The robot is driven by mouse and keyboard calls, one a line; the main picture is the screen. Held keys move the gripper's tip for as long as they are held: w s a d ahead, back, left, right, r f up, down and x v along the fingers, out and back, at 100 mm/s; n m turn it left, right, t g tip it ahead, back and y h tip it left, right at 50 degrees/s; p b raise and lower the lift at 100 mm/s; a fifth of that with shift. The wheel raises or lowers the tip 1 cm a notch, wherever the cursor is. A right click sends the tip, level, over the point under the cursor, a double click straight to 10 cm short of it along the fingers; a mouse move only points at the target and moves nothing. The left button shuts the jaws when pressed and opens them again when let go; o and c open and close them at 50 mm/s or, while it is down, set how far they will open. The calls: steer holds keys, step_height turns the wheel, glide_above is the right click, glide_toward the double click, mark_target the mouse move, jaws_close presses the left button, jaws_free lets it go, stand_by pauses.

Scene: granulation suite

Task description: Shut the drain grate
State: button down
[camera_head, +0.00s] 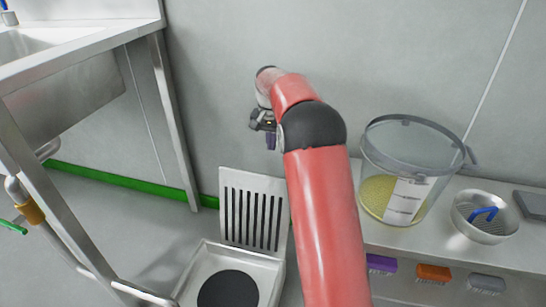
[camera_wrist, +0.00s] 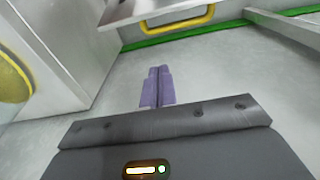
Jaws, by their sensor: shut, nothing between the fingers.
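The drain grate (camera_head: 252,209) is a pale metal panel with dark vertical slots. In the head view it stands raised, close to upright, at the back edge of the drain. The drain's square metal frame (camera_head: 205,262) lies open on the floor, with a dark round opening (camera_head: 228,289) inside. My gripper (camera_head: 271,142) is above the grate and apart from it, in front of the wall. Its purple fingers also show in the wrist view (camera_wrist: 157,86), shut together with nothing between them. I cannot make out the grate in the wrist view.
A steel sink bench (camera_head: 75,38) with legs and pipes stands at left. At right, a shelf (camera_head: 440,240) carries a clear tub of yellow granules (camera_head: 410,165) and a round steel bowl (camera_head: 484,218). Several coloured brushes hang below. A green strip (camera_head: 120,181) runs along the wall's foot.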

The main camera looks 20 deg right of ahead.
step_height(320, 180, down, 8)
steer(key=s+a+b, duration=0.1)
steer(key=s, duration=0.1)
steer(key=shift+s+a+b, duration=0.35)
steer(key=shift+a+b, duration=0.05)
